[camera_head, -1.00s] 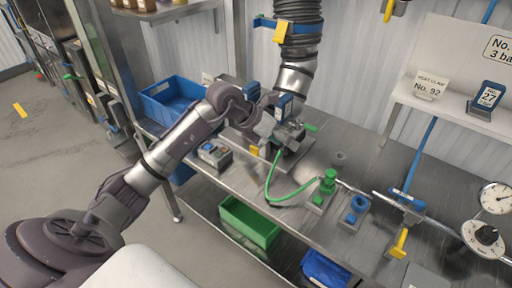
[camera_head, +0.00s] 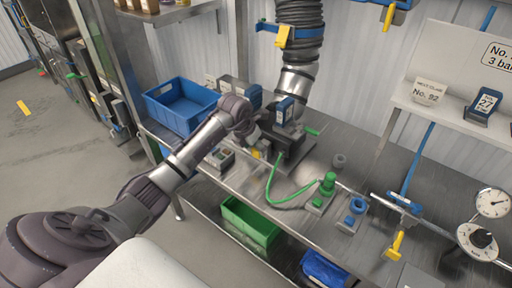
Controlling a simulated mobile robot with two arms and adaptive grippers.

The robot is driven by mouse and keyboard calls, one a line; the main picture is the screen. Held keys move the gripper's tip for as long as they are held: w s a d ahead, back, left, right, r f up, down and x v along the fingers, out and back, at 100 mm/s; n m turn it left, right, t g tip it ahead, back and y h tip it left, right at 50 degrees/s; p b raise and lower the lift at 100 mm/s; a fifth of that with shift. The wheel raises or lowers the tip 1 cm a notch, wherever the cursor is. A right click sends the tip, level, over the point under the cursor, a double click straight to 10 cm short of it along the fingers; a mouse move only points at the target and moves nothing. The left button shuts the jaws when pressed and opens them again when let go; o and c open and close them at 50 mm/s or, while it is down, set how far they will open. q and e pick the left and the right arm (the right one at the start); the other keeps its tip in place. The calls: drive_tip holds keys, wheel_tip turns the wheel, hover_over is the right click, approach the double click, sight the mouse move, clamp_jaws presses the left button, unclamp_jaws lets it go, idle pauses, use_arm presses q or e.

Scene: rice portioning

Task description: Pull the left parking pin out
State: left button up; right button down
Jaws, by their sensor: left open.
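My left gripper (camera_head: 262,132) is open at the left side of the dark metal fitting (camera_head: 290,138) under the ribbed black hose (camera_head: 299,48). Its fingertips are small and partly lost against the fitting, so I cannot tell if they touch it. A small yellow part (camera_head: 256,153) sits low beside the gripper. A green handle (camera_head: 312,131) sticks out on the fitting's right. I cannot clearly make out the left parking pin; it may be hidden by the gripper. My right gripper is not in view.
A blue bin (camera_head: 181,122) stands left of my wrist. A small control box (camera_head: 219,158) lies below my forearm. A green tube (camera_head: 280,203) runs to a green fitting (camera_head: 327,184), with a blue ring (camera_head: 357,205) beside it. A green crate (camera_head: 229,207) sits below the steel bench.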

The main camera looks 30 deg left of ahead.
use_arm(q)
drive_tip(key=shift+x, duration=1.15)
clamp_jaws()
